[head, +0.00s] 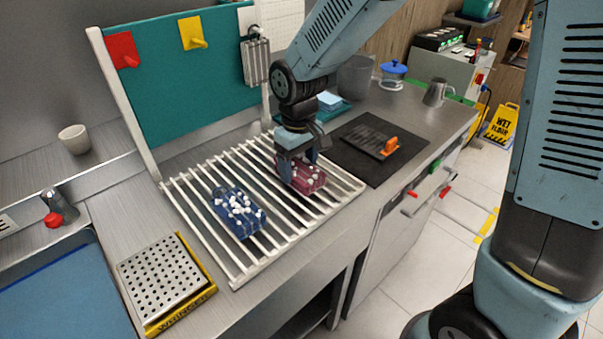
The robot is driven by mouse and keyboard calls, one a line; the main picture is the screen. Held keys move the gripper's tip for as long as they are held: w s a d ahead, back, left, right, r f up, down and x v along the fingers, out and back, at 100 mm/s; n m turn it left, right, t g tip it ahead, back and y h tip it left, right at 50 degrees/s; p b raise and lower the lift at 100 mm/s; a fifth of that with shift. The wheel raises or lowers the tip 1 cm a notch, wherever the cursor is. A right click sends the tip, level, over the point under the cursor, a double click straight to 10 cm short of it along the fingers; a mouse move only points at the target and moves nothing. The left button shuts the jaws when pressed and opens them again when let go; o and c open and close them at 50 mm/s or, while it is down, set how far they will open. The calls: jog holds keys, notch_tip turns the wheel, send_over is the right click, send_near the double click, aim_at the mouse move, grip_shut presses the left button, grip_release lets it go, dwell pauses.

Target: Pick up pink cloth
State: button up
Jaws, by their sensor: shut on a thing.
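The pink cloth (312,181) is a dark pink folded pad with white dots. It is at the right part of the white slatted rack (262,255). My gripper (300,182) points down and is shut on the cloth, with its fingers over the cloth's left and middle part. Part of the cloth is hidden behind the fingers. I cannot tell whether the cloth touches the slats or is just above them.
A blue cloth (238,212) with white dots lies on the rack to the left. A perforated tray with a yellow edge (183,318) is at the front left. A black mat (352,171) with a dark slotted piece and orange block (391,146) lies right of the rack.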

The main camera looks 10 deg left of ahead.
aim_at(300, 170)
jog(key=c, duration=0.3)
jog(key=shift+r, duration=0.3)
jog(key=r, duration=0.3)
jog(key=shift+s+d+r, duration=0.2)
jog(key=shift+s+r, duration=0.05)
jog(key=shift+s, duration=0.1)
jog(key=s+d+r, duration=0.6)
jog(key=s+r, duration=0.3)
jog(key=s, duration=0.2)
jog(key=shift+s, duration=0.4)
